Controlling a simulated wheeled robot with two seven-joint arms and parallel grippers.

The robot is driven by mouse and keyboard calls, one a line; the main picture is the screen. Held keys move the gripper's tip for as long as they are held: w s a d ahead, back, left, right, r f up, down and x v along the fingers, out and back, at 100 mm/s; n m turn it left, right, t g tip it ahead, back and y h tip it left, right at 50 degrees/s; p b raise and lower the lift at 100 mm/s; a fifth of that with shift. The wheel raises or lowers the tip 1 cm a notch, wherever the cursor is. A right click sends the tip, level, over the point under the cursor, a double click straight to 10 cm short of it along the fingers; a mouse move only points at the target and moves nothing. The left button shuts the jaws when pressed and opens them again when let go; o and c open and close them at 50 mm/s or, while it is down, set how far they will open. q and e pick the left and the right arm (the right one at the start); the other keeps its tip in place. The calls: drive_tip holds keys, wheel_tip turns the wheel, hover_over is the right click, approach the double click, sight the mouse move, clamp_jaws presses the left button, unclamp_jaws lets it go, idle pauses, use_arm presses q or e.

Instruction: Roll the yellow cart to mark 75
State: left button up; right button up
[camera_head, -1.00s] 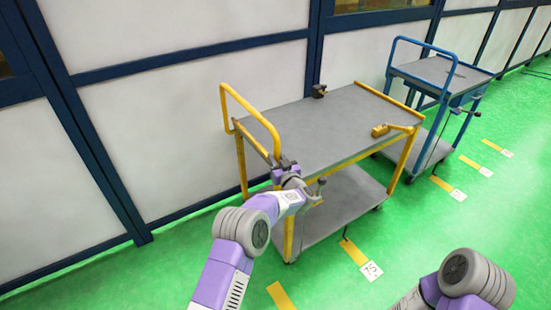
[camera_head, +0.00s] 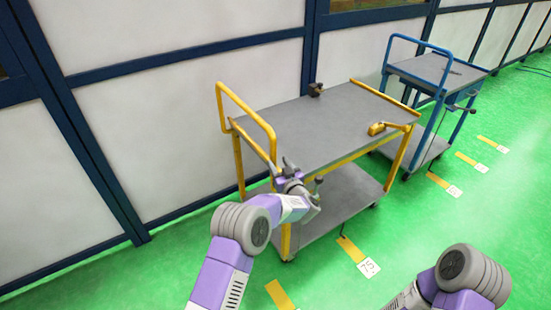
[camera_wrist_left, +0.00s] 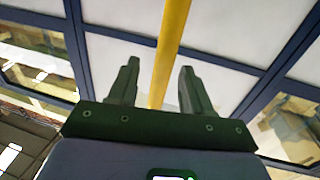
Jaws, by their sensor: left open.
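The yellow cart (camera_head: 330,125) stands beside the wall, with a grey top, a lower shelf and a raised yellow push handle (camera_head: 245,103) at its left end. My left gripper (camera_head: 279,166) is open at the near left corner of the cart, by the lower end of the handle. In the left wrist view the yellow bar (camera_wrist_left: 171,45) shows between the two spread fingers (camera_wrist_left: 157,72); contact cannot be told. A floor label reading 75 (camera_head: 369,267) lies by a yellow tape strip (camera_head: 350,249) near the cart's front edge. My right gripper is out of view.
A blue cart (camera_head: 435,75) stands behind, to the right. A dark block (camera_head: 316,89) and a yellow tool (camera_head: 388,128) lie on the yellow cart. Other tape strips (camera_head: 280,295) mark the green floor. The floor in front is mostly clear.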

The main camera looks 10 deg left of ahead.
use_arm(q)
drive_tip(key=shift+v, duration=1.6)
drive_tip(key=s+f+m+g+h, duration=0.25)
drive_tip(key=s+f+h, duration=0.35)
drive_tip(key=f, duration=0.5)
drive_tip(key=s+f+m+g+h, duration=0.2)
drive_tip(key=s+f+g+h, duration=0.1)
drive_tip(key=s+f, duration=0.55)
drive_tip(key=s+d+f+g+h, duration=0.1)
drive_tip(key=s+f+g, duration=0.1)
drive_tip(key=s, duration=0.7)
drive_tip(key=s+d+f+g+h, duration=0.1)
drive_tip(key=s+f+g+h, duration=0.1)
drive_tip(key=s, duration=0.7)
drive_tip(key=s+d+f+g+h+p, duration=0.1)
drive_tip(key=s+f+g, duration=0.3)
drive_tip(key=s, duration=0.6)
drive_tip(key=shift+d+g+h, duration=0.3)
drive_tip(key=shift+g+h, duration=0.25)
drive_tip(key=shift+h, duration=0.05)
drive_tip(key=shift+w, duration=0.1)
drive_tip(key=shift+c, duration=0.3)
